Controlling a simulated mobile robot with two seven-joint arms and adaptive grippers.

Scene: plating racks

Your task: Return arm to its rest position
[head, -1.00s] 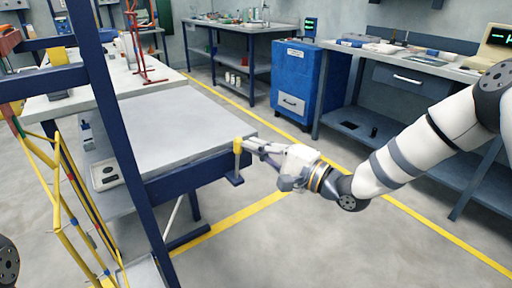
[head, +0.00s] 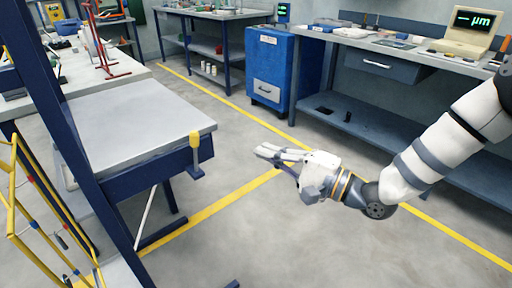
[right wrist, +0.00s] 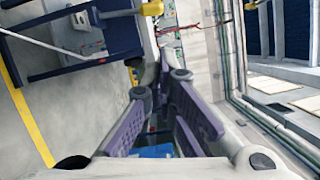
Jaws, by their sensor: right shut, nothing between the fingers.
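My right arm comes in from the right in the head view. Its gripper (head: 262,153) is shut and empty, over open floor to the right of the grey-topped table (head: 140,118). My left gripper is not in view.
A blue cabinet (head: 272,70) and a long workbench (head: 375,62) with a monitor (head: 468,32) stand behind. A dark blue post (head: 60,130) and yellow rack (head: 35,230) are at left. Grey floor (head: 300,240) with yellow lines is clear around the gripper.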

